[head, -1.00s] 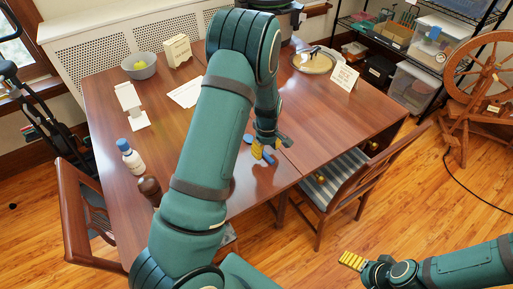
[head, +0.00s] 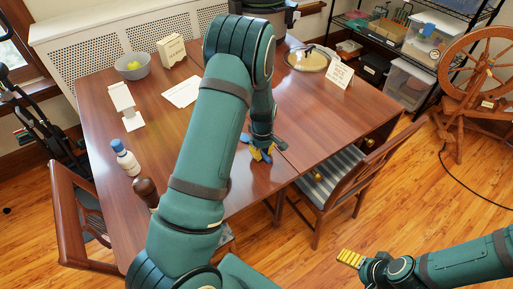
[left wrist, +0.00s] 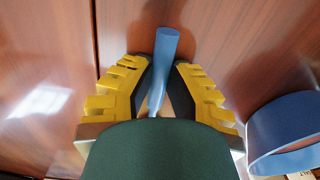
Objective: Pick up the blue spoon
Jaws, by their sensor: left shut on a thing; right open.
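The blue spoon's rounded handle (left wrist: 167,45) points up between the two yellow-padded fingers of my left gripper (left wrist: 158,95) in the left wrist view. The fingers are shut on it; my dark green gripper body hides the lower part. In the head view my left gripper (head: 262,154) is low over the table (head: 310,110), near its front edge, with small blue patches beside the fingers. I cannot tell whether the spoon touches the table. My right gripper (head: 352,259) is open and empty over the floor at the lower right.
A curved blue band (left wrist: 280,130) is right of the fingers in the wrist view. A blue-capped bottle (head: 125,158) and brown shaker (head: 146,191) stand left on the table; a bowl (head: 133,66) and tray (head: 307,59) are farther back. A chair (head: 335,180) is at the front.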

